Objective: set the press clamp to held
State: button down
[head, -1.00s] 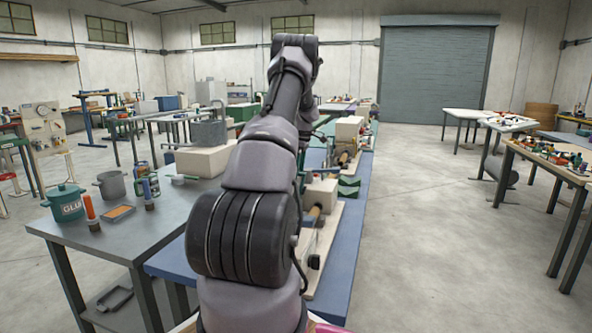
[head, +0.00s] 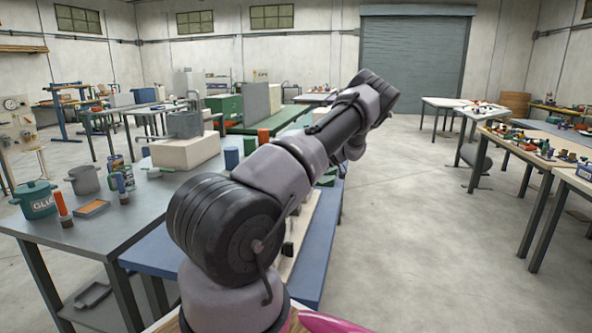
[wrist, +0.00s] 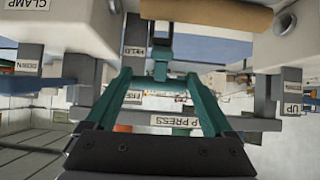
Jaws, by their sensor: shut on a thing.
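In the wrist view my gripper (wrist: 160,74) reaches forward with its two teal fingers drawn together at the tips. They are shut on a small dark piece, the handle of the press clamp (wrist: 161,52). A HELD label (wrist: 134,50) sits just left of the handle, and a FREE label (wrist: 133,96) shows lower, between the fingers. A plate ending in PRESS (wrist: 178,121) is partly covered by the right finger. In the head view my arm hides the gripper and the clamp.
A tan roller (wrist: 205,14) and pale blocks crowd the top of the wrist view. An UP label (wrist: 292,106) is on the right. In the head view a grey table (head: 135,222) with a glue pot (head: 36,199) stands left.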

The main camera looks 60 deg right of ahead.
notch_tip(320, 180, down, 7)
jog(key=s+d, duration=0.1)
jog(key=s, duration=0.1)
jog(key=shift+s+f, duration=0.15)
jog(key=shift+s, duration=0.25)
dwell(0.3)
grip_release()
jog(key=v, duration=1.1)
jog(key=shift+w, duration=0.15)
